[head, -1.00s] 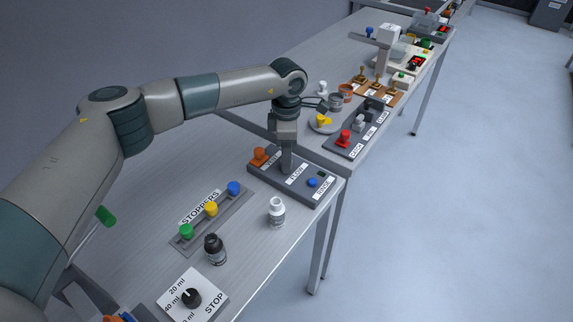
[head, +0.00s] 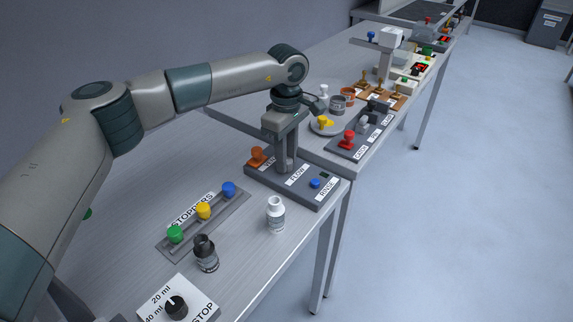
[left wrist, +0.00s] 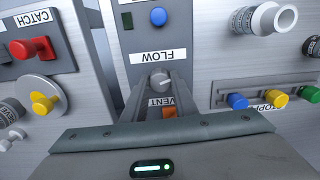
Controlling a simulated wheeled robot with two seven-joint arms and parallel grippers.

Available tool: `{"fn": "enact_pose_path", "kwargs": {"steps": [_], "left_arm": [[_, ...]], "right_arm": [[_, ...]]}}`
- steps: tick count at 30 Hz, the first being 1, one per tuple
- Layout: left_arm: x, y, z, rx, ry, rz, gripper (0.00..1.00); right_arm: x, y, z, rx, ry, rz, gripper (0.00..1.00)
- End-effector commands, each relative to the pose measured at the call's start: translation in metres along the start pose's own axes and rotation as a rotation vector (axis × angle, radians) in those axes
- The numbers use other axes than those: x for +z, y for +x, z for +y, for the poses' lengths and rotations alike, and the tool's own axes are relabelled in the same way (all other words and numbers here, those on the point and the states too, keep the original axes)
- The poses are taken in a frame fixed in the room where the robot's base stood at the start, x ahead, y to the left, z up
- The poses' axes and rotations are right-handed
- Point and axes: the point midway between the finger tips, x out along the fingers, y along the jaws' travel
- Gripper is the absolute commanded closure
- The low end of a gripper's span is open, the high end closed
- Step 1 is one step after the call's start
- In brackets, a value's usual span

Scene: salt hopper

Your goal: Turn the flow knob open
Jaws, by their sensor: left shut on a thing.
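The flow knob (left wrist: 159,80) is a small grey knob beside the FLOW label on the dark grey panel (head: 320,203). In the head view my gripper's fingers hide it. My left gripper (head: 286,166) points straight down onto the panel, between the orange knob by the VENT label and the blue button. Its two fingers are closed on the flow knob, one on each side, and the gripper also shows in the left wrist view (left wrist: 160,88). My right gripper is out of view.
The orange knob (head: 257,155) stands close to my left gripper. A blue button (head: 315,183) is at the panel's other end. A white bottle (head: 276,216), a dark bottle (head: 206,255) and a stopper rack (head: 166,247) stand nearer. A red-knobbed panel (head: 335,150) lies beyond.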

Motion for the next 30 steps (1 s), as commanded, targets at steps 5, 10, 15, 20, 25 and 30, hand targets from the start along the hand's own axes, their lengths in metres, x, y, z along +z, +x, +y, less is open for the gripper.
{"fn": "enact_pose_path", "kwargs": {"steps": [5, 10, 15, 20, 25, 30], "left_arm": [[-0.001, 0.002, 0.001, 0.003, 0.137, 0.001, 0.97], [0.000, 0.001, 0.001, 0.004, 0.238, 0.001, 0.97], [-0.001, -0.001, 0.001, 0.003, 0.297, 0.001, 0.97], [-0.001, -0.002, 0.001, 0.003, 0.317, 0.002, 0.97], [-0.001, -0.002, 0.001, 0.003, 0.321, 0.002, 0.97], [-0.001, -0.002, 0.001, 0.003, 0.320, 0.002, 0.97]], "right_arm": [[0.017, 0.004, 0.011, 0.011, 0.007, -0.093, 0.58], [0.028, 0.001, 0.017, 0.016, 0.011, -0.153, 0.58], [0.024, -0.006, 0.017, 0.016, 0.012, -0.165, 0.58], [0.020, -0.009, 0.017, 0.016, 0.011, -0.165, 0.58], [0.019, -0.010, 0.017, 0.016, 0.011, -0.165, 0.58], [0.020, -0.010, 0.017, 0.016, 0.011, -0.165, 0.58]]}}
